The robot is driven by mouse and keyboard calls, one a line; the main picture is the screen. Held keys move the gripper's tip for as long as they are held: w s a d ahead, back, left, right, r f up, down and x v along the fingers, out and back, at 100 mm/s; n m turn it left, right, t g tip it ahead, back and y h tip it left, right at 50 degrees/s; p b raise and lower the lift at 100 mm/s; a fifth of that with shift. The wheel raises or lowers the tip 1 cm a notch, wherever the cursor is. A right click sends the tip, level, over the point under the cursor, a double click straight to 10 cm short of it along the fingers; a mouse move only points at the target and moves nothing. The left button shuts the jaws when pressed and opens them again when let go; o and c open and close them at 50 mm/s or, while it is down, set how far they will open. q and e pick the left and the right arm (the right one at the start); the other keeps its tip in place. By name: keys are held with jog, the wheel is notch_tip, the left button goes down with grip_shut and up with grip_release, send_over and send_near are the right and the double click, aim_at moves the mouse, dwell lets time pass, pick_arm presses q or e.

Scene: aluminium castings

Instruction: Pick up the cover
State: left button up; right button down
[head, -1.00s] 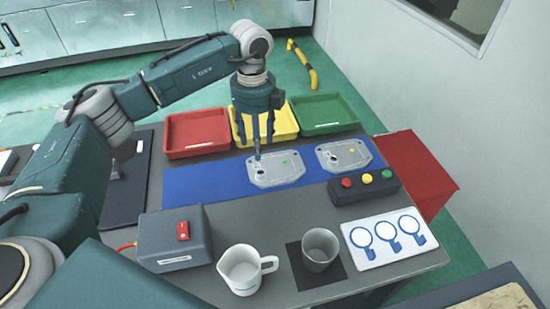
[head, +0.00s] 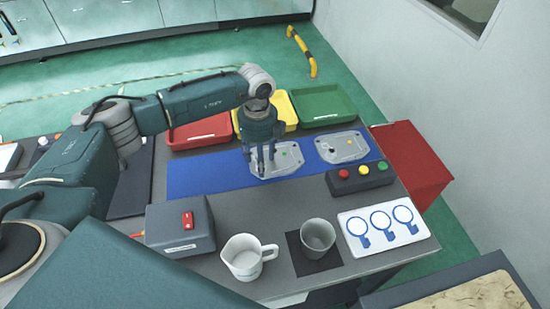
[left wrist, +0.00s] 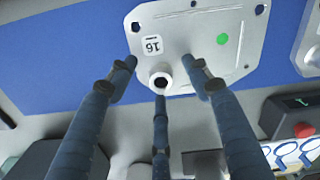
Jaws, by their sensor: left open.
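Two flat silver aluminium covers lie on a blue mat (head: 205,177). The left cover (head: 285,157) has a green dot; the left wrist view shows this cover (left wrist: 205,25) with a label reading 16 and a round boss with a dark hole. The right cover (head: 342,146) lies beside it, and only its edge (left wrist: 312,50) shows in the left wrist view. My left gripper (head: 262,168) is open and empty over the left part of the left cover. Its fingers (left wrist: 160,78) spread around the boss in the wrist view; contact cannot be told. My right gripper is not in view.
Red (head: 203,135), yellow (head: 282,104) and green (head: 325,105) trays stand behind the mat. A button box (head: 358,178) is at right.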

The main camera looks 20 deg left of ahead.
pick_arm(q)
jog(key=shift+r, duration=0.1)
grip_shut()
jog(key=shift+w, duration=0.1)
